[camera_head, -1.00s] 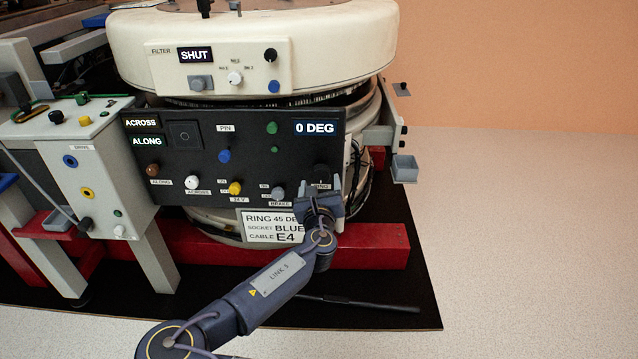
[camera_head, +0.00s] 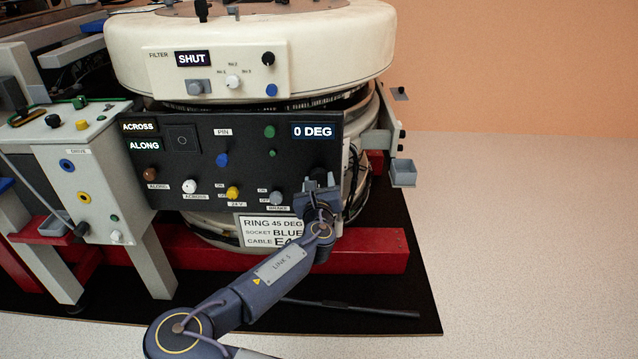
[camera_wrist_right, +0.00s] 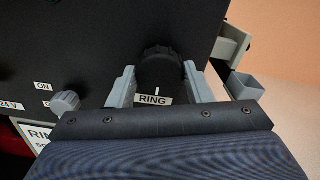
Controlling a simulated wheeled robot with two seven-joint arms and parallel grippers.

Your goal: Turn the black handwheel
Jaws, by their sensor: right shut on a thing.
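The black handwheel (camera_wrist_right: 160,68) sits on the dark panel, above a label reading RING, with a white mark below its rim in the right wrist view. My right gripper (camera_wrist_right: 160,82) has one grey finger on each side of the handwheel and is shut on it. In the head view my right gripper (camera_head: 320,187) is at the panel's lower right corner and partly hides the handwheel (camera_head: 323,173). The panel's display (camera_head: 313,131) reads 0 DEG. My left gripper is not in view.
A grey brake knob (camera_head: 277,198) sits close to the left of the gripper. A small grey cup (camera_head: 403,173) sticks out at the right. A placard (camera_head: 270,231) below reads RING 45 DEG, SOCKET BLUE. A red beam (camera_head: 370,252) runs beneath. Floor at right is clear.

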